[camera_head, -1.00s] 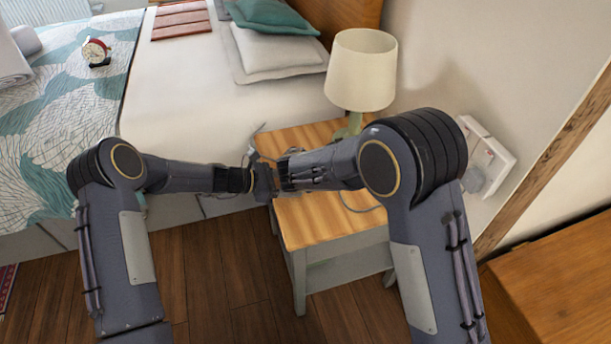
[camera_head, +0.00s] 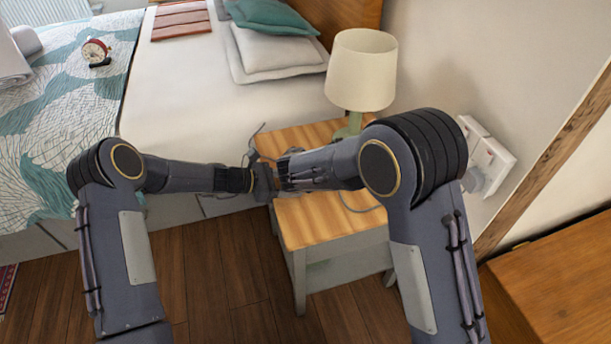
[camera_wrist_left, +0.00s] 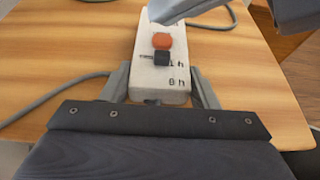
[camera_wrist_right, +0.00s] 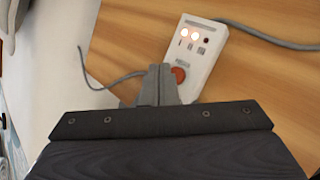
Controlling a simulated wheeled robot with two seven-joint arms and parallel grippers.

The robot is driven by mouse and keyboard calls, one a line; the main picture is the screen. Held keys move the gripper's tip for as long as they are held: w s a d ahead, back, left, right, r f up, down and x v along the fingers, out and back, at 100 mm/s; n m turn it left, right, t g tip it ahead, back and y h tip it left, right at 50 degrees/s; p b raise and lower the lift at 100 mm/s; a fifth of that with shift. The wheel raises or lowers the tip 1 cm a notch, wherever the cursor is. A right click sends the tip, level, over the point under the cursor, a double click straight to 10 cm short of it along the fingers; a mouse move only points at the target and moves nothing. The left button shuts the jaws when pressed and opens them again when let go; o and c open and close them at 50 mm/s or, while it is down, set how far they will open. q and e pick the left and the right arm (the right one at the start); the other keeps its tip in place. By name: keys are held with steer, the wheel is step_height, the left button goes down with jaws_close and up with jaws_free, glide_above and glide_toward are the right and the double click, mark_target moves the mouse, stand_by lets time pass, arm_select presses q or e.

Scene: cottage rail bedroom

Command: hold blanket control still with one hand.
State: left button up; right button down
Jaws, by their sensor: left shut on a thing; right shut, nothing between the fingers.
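The blanket control (camera_wrist_left: 150,27) is a white slab with an orange-red button (camera_wrist_left: 162,41), a dark slider and printed marks. It lies on the wooden top of the bedside table (camera_head: 325,222). My left gripper (camera_wrist_left: 160,84) is shut on its near end, one finger along each side. The right wrist view shows the control (camera_wrist_right: 212,50) with small lit lamps. My right gripper (camera_wrist_right: 160,72) is shut and empty, its tips close beside the red button; I cannot tell whether they touch it. In the head view both grippers meet over the table and hide the control.
A grey cord (camera_wrist_left: 60,98) runs from the control across the tabletop. A lamp (camera_head: 361,70) stands at the table's back. The bed (camera_head: 180,100) is at the left, with a clock (camera_head: 95,51) on it. A wall socket (camera_head: 488,157) is at the right.

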steer(key=shift+f, duration=0.1)
stand_by(0.5)
steer(key=shift+f, duration=0.35)
steer(key=shift+f, duration=0.45)
stand_by(0.8)
steer(key=shift+r, duration=0.9)
steer(key=shift+r, duration=2.5)
